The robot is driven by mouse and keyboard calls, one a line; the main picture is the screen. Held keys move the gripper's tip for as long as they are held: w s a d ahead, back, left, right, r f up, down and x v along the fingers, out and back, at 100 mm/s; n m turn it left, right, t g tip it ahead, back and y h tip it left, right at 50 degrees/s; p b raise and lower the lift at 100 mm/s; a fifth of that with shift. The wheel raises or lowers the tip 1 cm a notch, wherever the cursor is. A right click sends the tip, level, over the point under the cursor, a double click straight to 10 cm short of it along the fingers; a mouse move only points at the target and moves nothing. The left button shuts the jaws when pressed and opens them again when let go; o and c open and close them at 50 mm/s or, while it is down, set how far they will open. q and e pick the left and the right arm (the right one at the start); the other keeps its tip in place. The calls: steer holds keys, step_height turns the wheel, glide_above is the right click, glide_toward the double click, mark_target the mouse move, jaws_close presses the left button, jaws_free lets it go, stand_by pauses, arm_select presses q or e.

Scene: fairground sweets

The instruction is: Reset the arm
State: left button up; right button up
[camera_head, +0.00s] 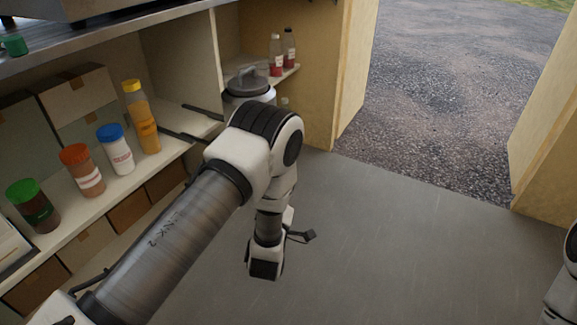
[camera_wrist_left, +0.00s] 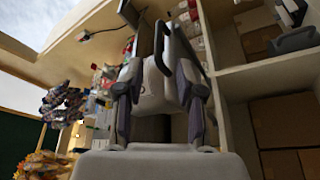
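My left arm comes in from the lower left in the head view, bends at a white and black joint, and hangs down over the grey floor. Its gripper is mostly hidden there behind the wrist; a small dark part sticks out to the right. In the left wrist view my left gripper (camera_wrist_left: 160,80) has its two fingers spread apart. A light grey shape shows between and beyond them; I cannot tell what it is, and nothing is clearly gripped. Only pieces of my right arm show at the right edge of the head view; its gripper is out of frame.
Left shelves hold jars with green (camera_head: 34,205), orange (camera_head: 82,168) and blue lids (camera_head: 115,149), and a yellow bottle (camera_head: 142,117). A grey-lidded container (camera_head: 248,85) and two bottles stand behind my arm. The floor (camera_head: 420,250) and doorway are clear.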

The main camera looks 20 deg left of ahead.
arm_select(q)
steer(key=shift+s+d+f, duration=0.1)
steer(key=shift+s+d, duration=0.05)
steer(key=shift+s, duration=0.35)
